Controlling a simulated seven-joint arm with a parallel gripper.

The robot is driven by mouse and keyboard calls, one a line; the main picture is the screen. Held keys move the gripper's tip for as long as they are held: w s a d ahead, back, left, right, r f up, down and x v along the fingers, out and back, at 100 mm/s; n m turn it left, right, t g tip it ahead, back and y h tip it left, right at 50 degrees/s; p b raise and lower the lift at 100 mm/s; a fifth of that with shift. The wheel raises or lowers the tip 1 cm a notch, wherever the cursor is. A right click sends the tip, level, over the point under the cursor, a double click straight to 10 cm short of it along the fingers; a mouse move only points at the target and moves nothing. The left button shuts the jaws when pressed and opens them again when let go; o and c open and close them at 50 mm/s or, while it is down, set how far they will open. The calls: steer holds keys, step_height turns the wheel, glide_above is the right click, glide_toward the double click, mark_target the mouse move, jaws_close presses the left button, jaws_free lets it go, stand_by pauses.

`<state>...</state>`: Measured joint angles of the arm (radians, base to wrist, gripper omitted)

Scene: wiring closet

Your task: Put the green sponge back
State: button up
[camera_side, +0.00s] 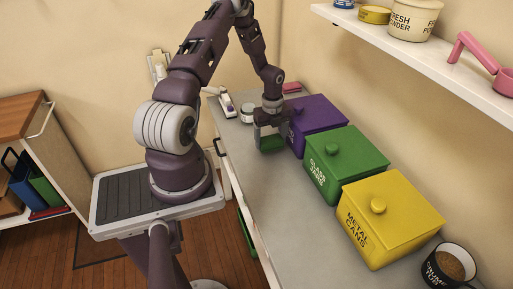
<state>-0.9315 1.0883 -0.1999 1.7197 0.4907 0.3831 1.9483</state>
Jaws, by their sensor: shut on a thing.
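My gripper (270,137) points down over the grey counter, just left of the purple box. It is shut on the green sponge (271,145), which shows as a small green patch below the fingers. Most of the sponge is hidden by my gripper. I cannot tell whether the sponge touches the counter.
On the counter (285,205), a purple box (318,113), a green lidded box (350,160) and a yellow lidded box (390,220) stand in a row. A dark mug (449,268) is at the near right. A white jar (247,113) stands behind my gripper. A shelf (430,55) overhangs at right.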

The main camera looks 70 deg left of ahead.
step_height(320, 180, up, 12)
steer(key=f, duration=0.1)
glide_above(283, 170)
step_height(283, 170, down, 4)
steer(key=shift+a+f, duration=0.1)
stand_by(0.3)
steer(key=shift+f, duration=4)
steer(key=shift+f, duration=0.45)
steer(key=o, duration=1.4)
